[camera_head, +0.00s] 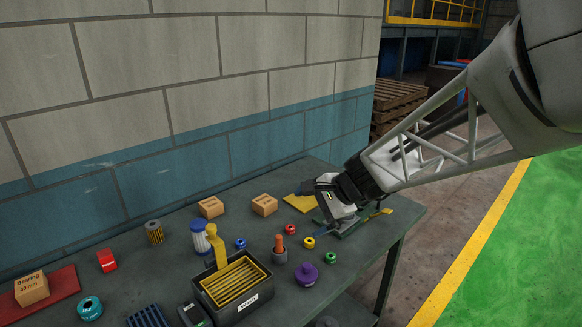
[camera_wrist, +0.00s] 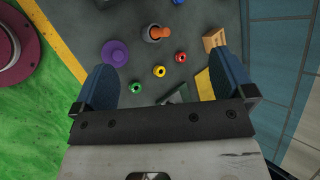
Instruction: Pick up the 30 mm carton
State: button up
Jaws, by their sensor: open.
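Three brown cartons show in the head view. One carton (camera_head: 32,288), printed "Bearing" with a size in mm, sits on a red mat (camera_head: 62,291) at the far left. Two more cartons, a left one (camera_head: 211,207) and a right one (camera_head: 264,205), stand apart near the wall; their size labels are too small to read. One carton (camera_wrist: 214,40) also shows in the wrist view, beyond the right finger. My gripper (camera_head: 325,208) is over the right end of the table. Its blue fingers (camera_wrist: 160,82) are spread wide with nothing held between them.
A black box (camera_head: 232,290) of yellow strips stands at the table's front, with a yellow upright behind it. A white-and-blue cylinder (camera_head: 200,236), a purple knob (camera_head: 306,273) and several coloured rings lie around. A yellow sheet (camera_head: 301,202) lies beside my gripper.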

jog(key=w+a+f+m+t+y, duration=0.1)
jog(key=w+a+f+m, duration=0.25)
jog(key=w, duration=0.45)
jog(key=w+a+f+m+t+y, duration=0.1)
jog(key=w+a+f+m, duration=0.25)
jog(key=w, duration=0.45)
jog(key=m+t, duration=0.4)
jog(key=m, duration=0.5)
send_near(270, 204)
jog(key=x, duration=0.4)
jog(key=shift+w+a, duration=0.1)
jog(key=shift+w, duration=0.1)
jog(key=shift+a+f, duration=0.1)
jog(key=shift+x, duration=1.2)
jog(key=shift+w, duration=0.1)
jog(key=shift+x, duration=2.55)
jog(key=shift+c, duration=0.2)
